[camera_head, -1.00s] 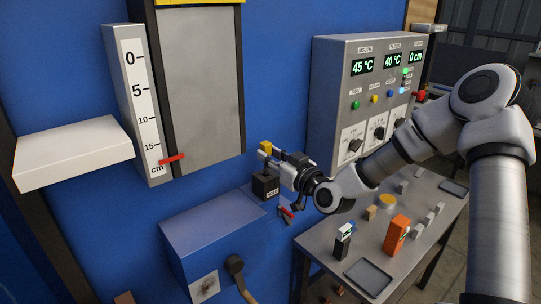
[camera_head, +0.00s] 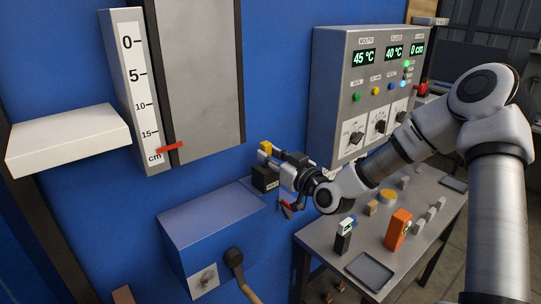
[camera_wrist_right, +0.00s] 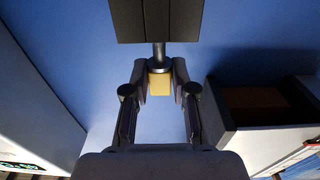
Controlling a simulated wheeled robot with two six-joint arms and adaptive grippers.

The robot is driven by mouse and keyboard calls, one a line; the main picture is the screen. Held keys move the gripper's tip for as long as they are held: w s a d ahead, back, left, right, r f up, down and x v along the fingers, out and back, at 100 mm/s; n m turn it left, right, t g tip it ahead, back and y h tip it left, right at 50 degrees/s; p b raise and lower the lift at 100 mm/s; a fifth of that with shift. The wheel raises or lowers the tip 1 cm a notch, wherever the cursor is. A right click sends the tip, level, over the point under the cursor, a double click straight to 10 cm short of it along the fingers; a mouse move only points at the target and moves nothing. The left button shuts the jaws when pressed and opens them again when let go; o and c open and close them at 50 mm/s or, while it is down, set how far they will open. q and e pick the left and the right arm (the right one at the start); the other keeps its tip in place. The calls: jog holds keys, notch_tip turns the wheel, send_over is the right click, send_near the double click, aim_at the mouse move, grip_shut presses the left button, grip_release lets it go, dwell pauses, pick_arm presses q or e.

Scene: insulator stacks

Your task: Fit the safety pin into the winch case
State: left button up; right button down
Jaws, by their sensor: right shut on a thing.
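The blue winch case (camera_head: 205,228) stands out from the blue wall, with a dark crank handle (camera_head: 235,260) at its front. A black block with a label (camera_head: 265,178) is at its far right end, a yellow knob (camera_head: 265,146) above it. My right gripper (camera_head: 276,158) is shut on the yellow knob. The right wrist view shows the fingers on both sides of the knob (camera_wrist_right: 160,84), with a grey rod joining it to the dark block (camera_wrist_right: 155,20). A small red piece (camera_head: 287,207), perhaps the safety pin, is below the gripper, partly hidden. My left gripper is out of view.
A scale (camera_head: 142,95) with a red pointer and a white shelf (camera_head: 70,140) are at left. A control panel (camera_head: 360,100) stands behind my right arm. A metal table (camera_head: 330,245) with an orange device (camera_head: 398,229), a tray and several blocks is at lower right.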

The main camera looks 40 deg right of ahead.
jog(key=shift+f+b, duration=1.35)
jog(key=shift+f, duration=0.3)
jog(key=c, duration=1.1)
grip_release()
jog(key=shift+o, duration=1.2)
jog(key=shift+s, duration=0.1)
send_near(271, 170)
jog(key=w, duration=0.1)
jog(key=w+r, duration=0.1)
jog(key=shift+w+a+r, duration=0.15)
jog(key=shift+w, duration=0.2)
jog(key=shift+s, duration=0.1)
